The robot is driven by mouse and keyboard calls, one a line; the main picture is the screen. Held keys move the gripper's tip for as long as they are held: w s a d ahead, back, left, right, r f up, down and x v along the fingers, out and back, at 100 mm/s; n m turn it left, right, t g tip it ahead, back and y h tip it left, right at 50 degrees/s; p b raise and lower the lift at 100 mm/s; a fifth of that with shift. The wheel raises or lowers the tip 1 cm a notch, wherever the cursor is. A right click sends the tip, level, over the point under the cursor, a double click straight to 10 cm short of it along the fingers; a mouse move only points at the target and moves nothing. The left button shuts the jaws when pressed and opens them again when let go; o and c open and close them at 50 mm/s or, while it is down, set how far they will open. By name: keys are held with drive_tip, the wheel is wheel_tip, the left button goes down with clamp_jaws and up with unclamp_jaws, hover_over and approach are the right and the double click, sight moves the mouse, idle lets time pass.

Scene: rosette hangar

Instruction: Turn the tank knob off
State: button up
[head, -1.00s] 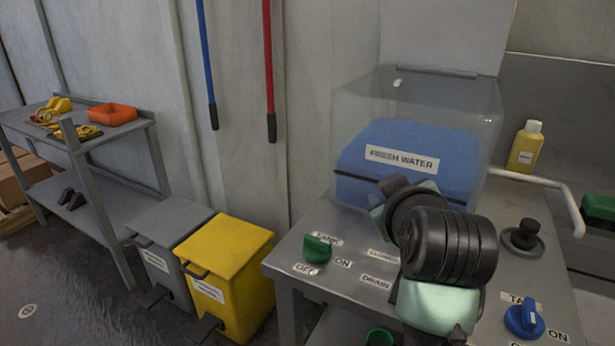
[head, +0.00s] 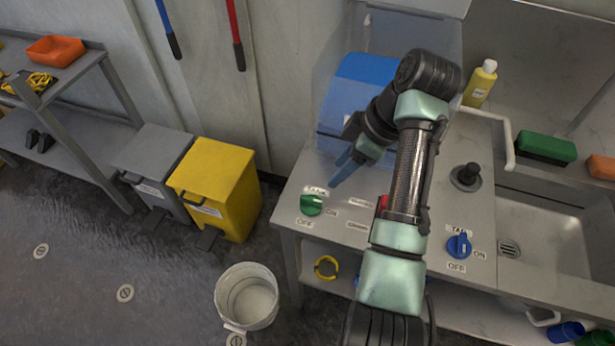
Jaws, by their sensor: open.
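The green knob (head: 311,205) sits on the front left of the metal counter. A label that appears to read TANK is behind it, ON is to its right and OFF is in front. Its handle lies roughly sideways, but its exact setting is hard to tell. My gripper (head: 343,170) is open, with blue fingers pointing down and left. It is above and right of the green knob, apart from it and holding nothing. A blue knob (head: 459,246), with its own ON and OFF labels, is farther right; the label behind it is hard to read.
A clear-covered blue water container (head: 363,80) stands behind my gripper. A black knob (head: 466,176), a yellow bottle (head: 481,83) and a sink (head: 545,215) are to the right. A yellow bin (head: 214,183) and a white bucket (head: 247,295) stand on the floor left of the counter.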

sight(312, 199)
drive_tip(key=b+x, duration=0.1)
drive_tip(key=x, duration=1.2)
clamp_jaws()
